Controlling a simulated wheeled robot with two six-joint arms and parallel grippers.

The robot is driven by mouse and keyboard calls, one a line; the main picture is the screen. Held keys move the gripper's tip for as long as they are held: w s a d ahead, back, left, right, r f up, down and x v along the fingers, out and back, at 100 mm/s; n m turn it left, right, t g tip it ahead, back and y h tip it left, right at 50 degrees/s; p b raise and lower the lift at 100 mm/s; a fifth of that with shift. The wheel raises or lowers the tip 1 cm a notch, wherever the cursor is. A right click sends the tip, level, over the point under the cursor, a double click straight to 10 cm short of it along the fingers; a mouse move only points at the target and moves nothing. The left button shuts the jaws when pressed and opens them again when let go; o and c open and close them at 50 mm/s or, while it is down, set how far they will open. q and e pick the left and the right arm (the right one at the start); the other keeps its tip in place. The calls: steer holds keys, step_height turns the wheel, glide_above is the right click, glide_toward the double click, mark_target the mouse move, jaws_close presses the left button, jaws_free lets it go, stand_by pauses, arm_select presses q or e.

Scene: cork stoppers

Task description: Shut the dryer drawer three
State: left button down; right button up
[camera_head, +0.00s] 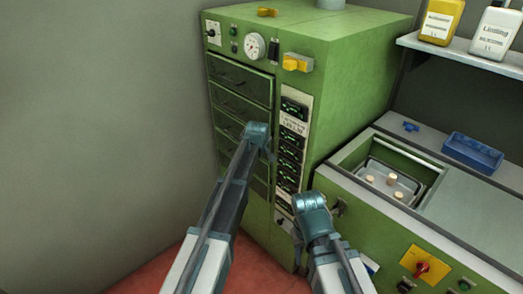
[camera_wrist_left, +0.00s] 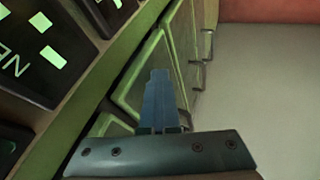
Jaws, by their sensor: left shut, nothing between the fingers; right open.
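The green dryer (camera_head: 345,70) stands at the back with a column of dark drawers on its front. The top drawer (camera_head: 238,80) and the drawer below it (camera_head: 238,104) look flush. The third drawer (camera_head: 228,124) is partly hidden by my left arm, and I cannot tell how far out it stands. My left gripper (camera_head: 267,148) is in front of the drawer column. In the left wrist view its fingers (camera_wrist_left: 160,98) are together and empty, close to the drawer fronts (camera_wrist_left: 145,75). My right gripper (camera_head: 306,212) is open, low by the dryer's right edge; its fingers are mostly hidden.
A panel of dark displays (camera_head: 291,140) runs beside the drawers. At right, a green counter (camera_head: 385,225) holds a recessed metal tray (camera_head: 408,188) with several corks, and a blue bin (camera_head: 472,152). Bottles stand on a shelf (camera_head: 465,50). Left is a bare grey wall.

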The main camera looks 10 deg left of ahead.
arm_select(q)
steer(key=shift+w+d+r, duration=0.1)
steer(key=shift+w+d, duration=0.1)
steer(key=s+a+r+p, duration=0.2)
steer(key=s+r+p, duration=0.5)
steer(key=s+p, duration=0.1)
steer(key=shift+s+a+r, duration=0.4)
steer(key=shift+s, duration=0.4)
